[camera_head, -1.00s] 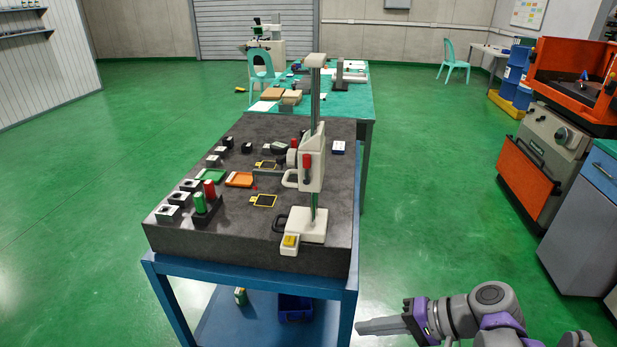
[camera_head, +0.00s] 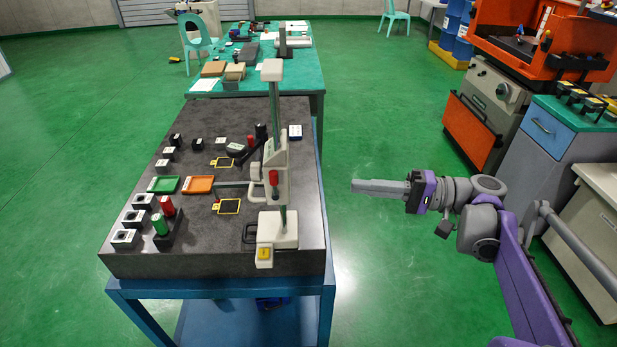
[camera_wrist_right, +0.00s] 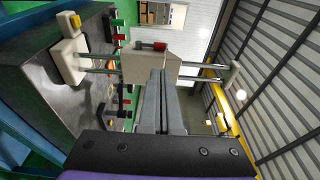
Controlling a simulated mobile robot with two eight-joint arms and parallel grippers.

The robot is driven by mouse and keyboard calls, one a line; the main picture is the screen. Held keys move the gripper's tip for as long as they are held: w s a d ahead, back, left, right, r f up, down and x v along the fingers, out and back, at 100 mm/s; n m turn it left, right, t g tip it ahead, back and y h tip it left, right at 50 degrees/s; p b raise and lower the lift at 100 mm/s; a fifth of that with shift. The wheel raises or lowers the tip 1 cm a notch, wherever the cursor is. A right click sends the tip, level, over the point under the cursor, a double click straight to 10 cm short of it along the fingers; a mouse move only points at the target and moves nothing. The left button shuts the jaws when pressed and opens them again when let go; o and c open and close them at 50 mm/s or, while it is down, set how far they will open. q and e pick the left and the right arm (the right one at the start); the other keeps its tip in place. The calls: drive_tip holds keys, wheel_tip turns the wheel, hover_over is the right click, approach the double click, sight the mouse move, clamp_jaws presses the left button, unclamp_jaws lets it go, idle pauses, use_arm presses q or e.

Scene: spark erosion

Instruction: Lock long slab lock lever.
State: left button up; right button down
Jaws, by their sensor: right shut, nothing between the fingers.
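A tall white height gauge (camera_head: 276,184) stands on the dark granite slab (camera_head: 180,258), its carriage part way up the steel column. A small red lever (camera_head: 274,177) is on the carriage's front face; I take it for the lock lever. In the right wrist view the red lever (camera_wrist_right: 150,46) lies across the white carriage (camera_wrist_right: 145,68), just beyond my fingertips in the picture. My right gripper (camera_head: 354,186) is shut and empty, to the right of the gauge and apart from it, pointing left towards it. My left gripper is not in view.
On the slab are a green tray (camera_head: 163,185), an orange tray (camera_head: 199,185), red and green cylinders in a black holder (camera_head: 172,234) and several small blocks. A blue stand (camera_head: 225,288) carries the slab. The floor (camera_head: 370,270) right of the slab is clear.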

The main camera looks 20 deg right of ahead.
sight(275, 174)
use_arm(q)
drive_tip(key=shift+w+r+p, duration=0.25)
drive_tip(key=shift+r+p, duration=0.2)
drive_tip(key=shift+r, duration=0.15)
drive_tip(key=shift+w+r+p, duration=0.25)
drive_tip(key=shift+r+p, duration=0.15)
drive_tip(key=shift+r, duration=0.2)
use_arm(e)
drive_tip(key=x, duration=1.4)
